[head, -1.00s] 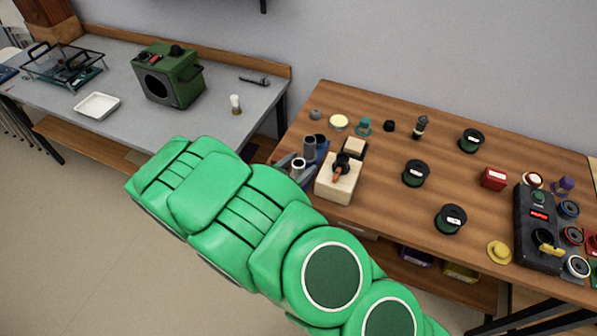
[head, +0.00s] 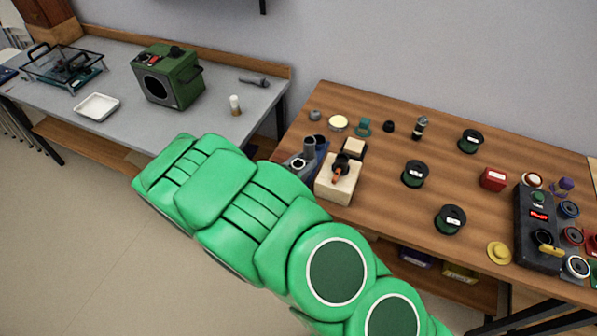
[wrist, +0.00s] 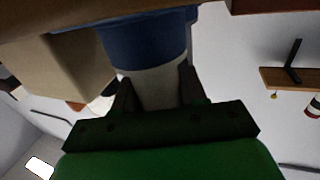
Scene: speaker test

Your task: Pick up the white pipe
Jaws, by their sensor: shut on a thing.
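The white pipe (wrist: 158,88) is a pale grey-white cylinder in the wrist view, between my gripper's two dark fingers (wrist: 156,78). My gripper is shut on it. A blue part (wrist: 148,42) adjoins the pipe's far end; I cannot tell whether they are joined. In the head view my gripper (head: 299,165) is at the left edge of the wooden table, mostly hidden by my green arm. The pipe cannot be made out clearly there. A grey upright tube (head: 309,147) and a blue piece (head: 321,143) stand right beside the gripper.
A light wooden block (head: 337,188) with an orange-and-black piece is just right of my gripper. Black spools (head: 415,174), a red box (head: 493,179) and a dark control box (head: 537,225) stand farther right. A grey bench (head: 135,118) is at left.

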